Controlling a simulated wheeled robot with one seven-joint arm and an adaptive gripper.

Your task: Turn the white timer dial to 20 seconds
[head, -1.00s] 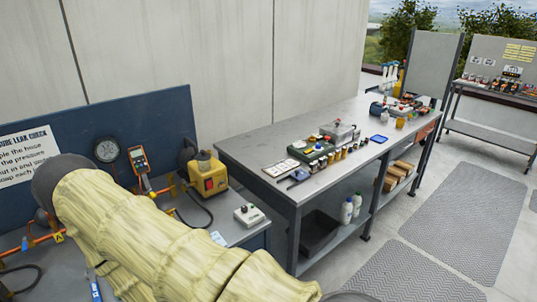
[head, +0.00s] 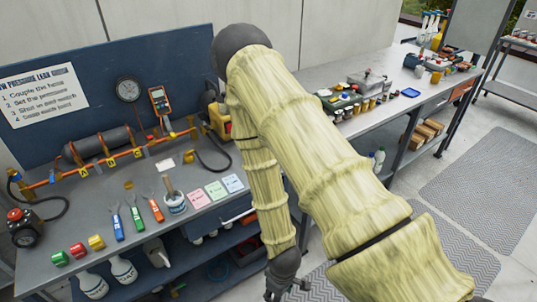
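The white timer dial does not show in the head view. My arm in its pale yellow sleeve crosses the middle of the picture and covers the right end of the leak-check bench (head: 205,222). My gripper (head: 287,292) hangs at the bottom edge, in front of the bench and below its top. It is dark, small and partly cut off, so I cannot tell how far its fingers are apart. I see nothing held in it.
A second table (head: 405,78) stands right. Floor mats (head: 490,190) lie clear.

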